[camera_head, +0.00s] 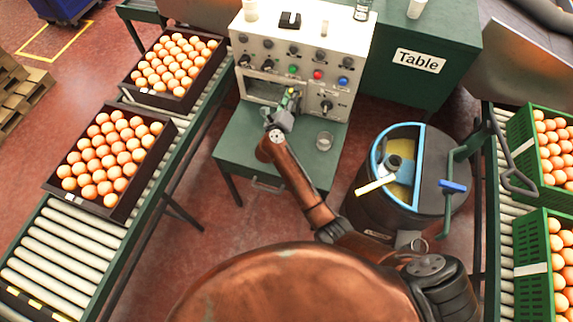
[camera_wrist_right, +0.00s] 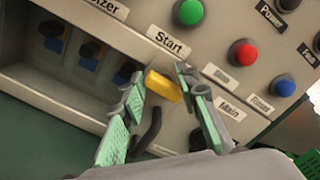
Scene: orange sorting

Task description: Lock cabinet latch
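The pale control cabinet (camera_head: 312,45) stands on a green table. No part is labelled as a latch. In the right wrist view, a small yellow block (camera_wrist_right: 163,86) sits at the panel face below the "Start" label, with a dark curved piece (camera_wrist_right: 150,130) under it. It may be the latch handle. My right gripper (camera_head: 289,97) is at the cabinet's lower front. It also shows in the wrist view (camera_wrist_right: 161,88), its green-padded fingers apart on either side of the yellow block. I cannot tell whether either finger touches it. My left gripper is not in view.
Green (camera_wrist_right: 188,12), red (camera_wrist_right: 243,53) and blue (camera_wrist_right: 284,85) buttons are close by. A recess (camera_wrist_right: 60,70) opens at left. Crates of oranges line both sides; a drum (camera_head: 440,175) stands at right.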

